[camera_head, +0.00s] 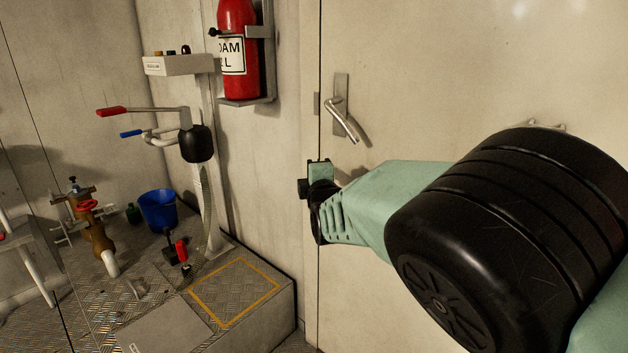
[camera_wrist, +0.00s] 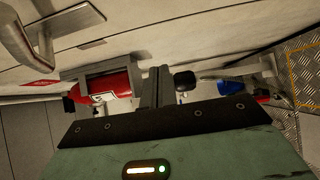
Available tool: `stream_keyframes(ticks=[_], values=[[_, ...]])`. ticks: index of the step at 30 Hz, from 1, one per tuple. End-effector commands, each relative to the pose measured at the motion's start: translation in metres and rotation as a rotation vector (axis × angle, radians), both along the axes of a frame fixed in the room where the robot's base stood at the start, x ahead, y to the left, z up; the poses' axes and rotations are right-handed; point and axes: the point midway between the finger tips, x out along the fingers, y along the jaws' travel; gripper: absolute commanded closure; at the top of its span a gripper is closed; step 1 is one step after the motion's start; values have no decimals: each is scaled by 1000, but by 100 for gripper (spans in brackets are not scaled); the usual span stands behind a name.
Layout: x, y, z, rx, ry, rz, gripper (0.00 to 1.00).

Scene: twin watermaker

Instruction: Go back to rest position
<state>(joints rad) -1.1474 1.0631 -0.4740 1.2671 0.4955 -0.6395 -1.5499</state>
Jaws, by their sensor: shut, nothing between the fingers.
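My arm reaches in from the right in the head view, in front of the pale door. My gripper shows in the wrist view (camera_wrist: 157,72) as two dark fingers close together at the middle, shut with nothing between them. In the head view the arm's far end is near the door handle (camera_head: 343,118), a little below and left of it, and the fingers cannot be made out. The handle also shows at the upper left of the wrist view (camera_wrist: 30,42). No gap between arm and door can be judged.
A red fire extinguisher (camera_head: 238,50) hangs on the wall left of the door. A post carries red and blue levers and a black knob (camera_head: 196,144). A blue bucket (camera_head: 158,211), a brass valve (camera_head: 97,232) and a yellow-outlined step (camera_head: 236,290) are lower left.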

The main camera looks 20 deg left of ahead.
Motion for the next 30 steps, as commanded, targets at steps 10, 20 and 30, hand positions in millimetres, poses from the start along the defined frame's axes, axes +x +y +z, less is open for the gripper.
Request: stream_keyframes(ticks=[10,20,30], values=[[-35,-17,0,0,0,1,100],[-30,-43,-4,38,125,-33,100],[-102,-180,-31,308,1016,-263,100]])
